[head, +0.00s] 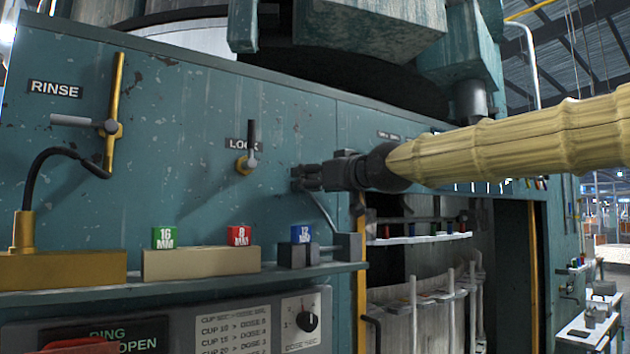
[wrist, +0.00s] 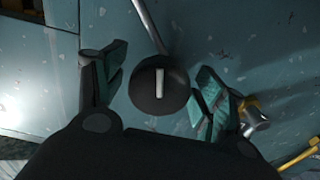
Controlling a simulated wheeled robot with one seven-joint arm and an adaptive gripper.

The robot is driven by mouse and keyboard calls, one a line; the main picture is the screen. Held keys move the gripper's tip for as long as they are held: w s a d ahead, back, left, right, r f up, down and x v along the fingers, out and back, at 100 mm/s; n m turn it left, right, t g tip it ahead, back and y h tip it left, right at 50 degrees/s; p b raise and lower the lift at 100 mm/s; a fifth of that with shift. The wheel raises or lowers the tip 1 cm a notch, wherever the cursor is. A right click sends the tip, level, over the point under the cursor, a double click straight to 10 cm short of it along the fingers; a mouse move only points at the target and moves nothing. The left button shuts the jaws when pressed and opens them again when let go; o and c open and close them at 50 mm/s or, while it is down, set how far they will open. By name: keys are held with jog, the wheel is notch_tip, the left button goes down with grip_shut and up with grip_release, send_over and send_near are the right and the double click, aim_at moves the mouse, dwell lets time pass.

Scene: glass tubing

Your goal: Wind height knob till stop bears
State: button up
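A round dark knob (wrist: 160,88) with a pale pointer bar shows in the wrist view, set on the teal panel and framed by my gripper's fingers. I take it for the height knob, but no label for it is readable. My gripper (head: 305,178) is at the panel face, right of the LOCK lever in the head view, and hides the knob there. In the wrist view my gripper (wrist: 157,82) is open, one finger on each side of the knob. A gap shows at the left finger. The right finger looks close to the rim; contact cannot be told.
The LOCK lever (head: 249,150) is close to my gripper; it also shows in the wrist view (wrist: 254,118). A thin rod (wrist: 150,25) runs near the knob. Below is a ledge (head: 190,278) with coloured size blocks. The RINSE valve (head: 112,128) is farther left.

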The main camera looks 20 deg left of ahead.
jog(key=c, duration=0.7)
jog(key=shift+c, duration=0.2)
jog(key=shift+m, duration=0.3)
jog(key=m, duration=0.3)
jog(key=shift+m, duration=2.1)
jog(key=shift+r, duration=0.1)
jog(key=o, duration=1)
jog(key=shift+o, duration=0.2)
